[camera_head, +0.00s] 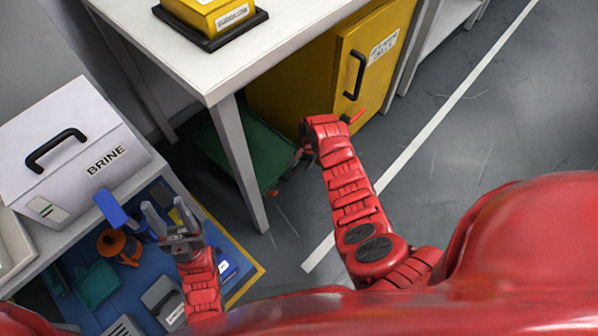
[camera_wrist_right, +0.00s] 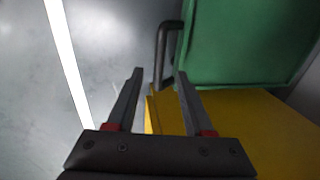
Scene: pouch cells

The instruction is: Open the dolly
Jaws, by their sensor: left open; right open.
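A yellow cabinet (camera_head: 295,82) with a black handle (camera_head: 354,75) and a white label stands under the white table. A green, low, flat-looking body (camera_head: 255,150), perhaps the dolly, lies under the table beside it. My right gripper (camera_head: 297,160) is low beside the green body and the cabinet's base, partly hidden by its wrist. In the right wrist view it is open (camera_wrist_right: 160,74). A dark bar handle (camera_wrist_right: 163,50) at the green panel's (camera_wrist_right: 245,45) left edge appears beyond and between the fingertips. My left gripper (camera_head: 164,207) is open and empty over the blue mat.
A table leg (camera_head: 240,165) stands left of my right gripper. A white BRINE box (camera_head: 70,140) with a black handle sits at left. The blue mat (camera_head: 235,245) holds tools and containers. Grey floor (camera_head: 470,120) with a white line is clear to the right.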

